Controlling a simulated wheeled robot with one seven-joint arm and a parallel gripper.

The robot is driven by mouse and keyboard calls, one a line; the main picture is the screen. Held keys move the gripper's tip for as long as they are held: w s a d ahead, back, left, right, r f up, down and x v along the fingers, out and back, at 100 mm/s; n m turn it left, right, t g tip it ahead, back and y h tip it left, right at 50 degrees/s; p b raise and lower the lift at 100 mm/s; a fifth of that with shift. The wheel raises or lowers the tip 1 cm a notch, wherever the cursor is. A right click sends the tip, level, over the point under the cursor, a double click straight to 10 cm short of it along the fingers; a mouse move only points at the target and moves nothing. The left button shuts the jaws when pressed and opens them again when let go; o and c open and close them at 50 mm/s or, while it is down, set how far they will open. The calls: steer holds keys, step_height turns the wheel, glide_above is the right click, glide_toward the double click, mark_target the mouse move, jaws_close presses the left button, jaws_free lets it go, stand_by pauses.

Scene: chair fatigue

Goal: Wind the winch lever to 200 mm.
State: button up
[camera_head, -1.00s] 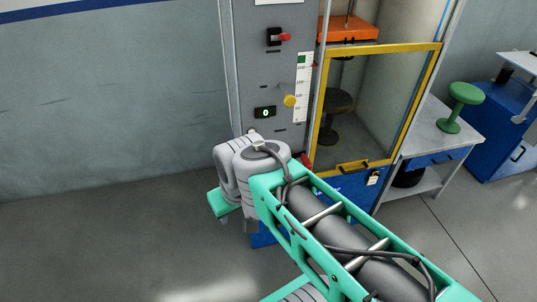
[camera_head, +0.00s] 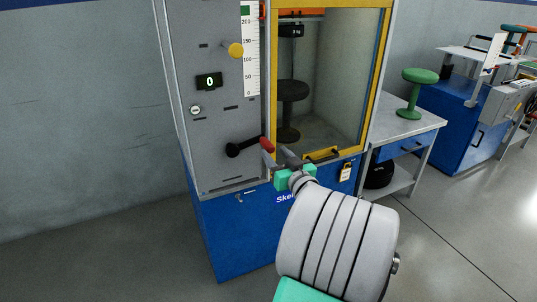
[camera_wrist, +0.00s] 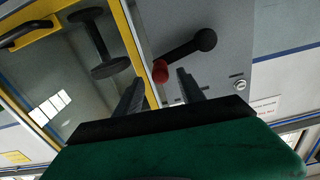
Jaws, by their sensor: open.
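The winch lever (camera_head: 243,148) is a black crank arm with a red grip (camera_head: 267,144), low on the grey panel of the machine. It points right and slightly up from its hub. In the wrist view the lever (camera_wrist: 188,48) shows with its red grip (camera_wrist: 160,70) just ahead of and between my fingertips. My gripper (camera_head: 278,156) is open and empty, close to the red grip; contact cannot be told. The display (camera_head: 209,82) reads 0.
A side table (camera_head: 410,134) with a green stool (camera_head: 412,105) is further right. Floor at left is clear.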

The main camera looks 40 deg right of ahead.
mark_target(272, 150)
steer(key=x, duration=0.5)
steer(key=shift+w, duration=0.15)
jaws_close()
stand_by(0.6)
stand_by(0.6)
